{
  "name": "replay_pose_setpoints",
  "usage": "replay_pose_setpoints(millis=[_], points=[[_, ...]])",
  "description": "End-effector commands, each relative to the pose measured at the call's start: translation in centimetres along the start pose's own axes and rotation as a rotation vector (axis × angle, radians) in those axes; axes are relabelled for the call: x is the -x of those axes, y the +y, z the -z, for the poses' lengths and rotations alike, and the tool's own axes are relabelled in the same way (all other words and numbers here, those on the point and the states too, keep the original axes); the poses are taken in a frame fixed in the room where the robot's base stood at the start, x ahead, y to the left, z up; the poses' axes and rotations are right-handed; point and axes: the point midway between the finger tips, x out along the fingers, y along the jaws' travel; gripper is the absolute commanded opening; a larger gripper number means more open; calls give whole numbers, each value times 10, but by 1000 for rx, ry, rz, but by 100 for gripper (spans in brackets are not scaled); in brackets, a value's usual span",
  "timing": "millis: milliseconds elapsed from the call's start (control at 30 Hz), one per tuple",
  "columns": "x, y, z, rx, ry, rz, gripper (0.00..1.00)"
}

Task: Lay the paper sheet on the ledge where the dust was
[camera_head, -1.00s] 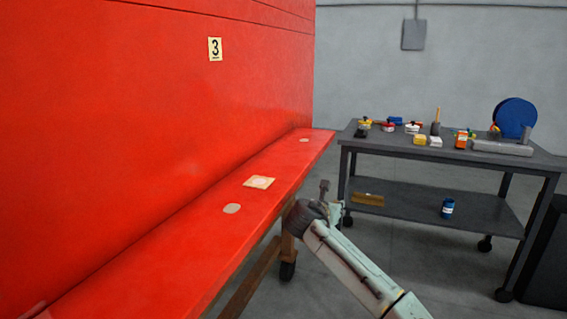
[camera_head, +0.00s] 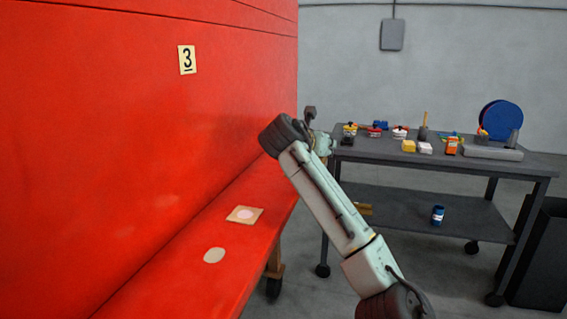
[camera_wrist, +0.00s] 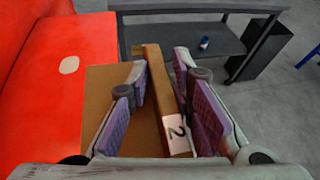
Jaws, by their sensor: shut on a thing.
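My gripper (camera_wrist: 162,100) is shut on a brown upright strip (camera_wrist: 156,75) with a white label reading "2". A flat brown sheet (camera_wrist: 105,85) spreads left of the strip; the two look like one piece, which I take for the paper sheet. It is held up beside the red ledge (camera_wrist: 85,40), apart from it as far as I can tell. In the head view my gripper (camera_head: 322,142) is small beyond my wrist, and the held piece is hidden. I see no clear dust.
The red wall (camera_head: 120,110) with a "3" tag (camera_head: 187,60) rises behind the ledge. A grey workbench (camera_head: 375,145) with several tools and pots stands at the right. A blue can (camera_head: 438,214) is on its lower shelf (camera_head: 400,212). A black bin (camera_head: 540,255) stands far right.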

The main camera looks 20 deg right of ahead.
Motion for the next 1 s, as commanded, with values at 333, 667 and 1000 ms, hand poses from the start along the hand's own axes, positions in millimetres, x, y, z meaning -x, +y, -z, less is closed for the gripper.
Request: replay_pose_setpoints(millis=[333,667,1000], points=[[43,72,18,2,0,-2,0],[43,82,36,0,3,3,0],[35,84,56,-2,0,2,0]])
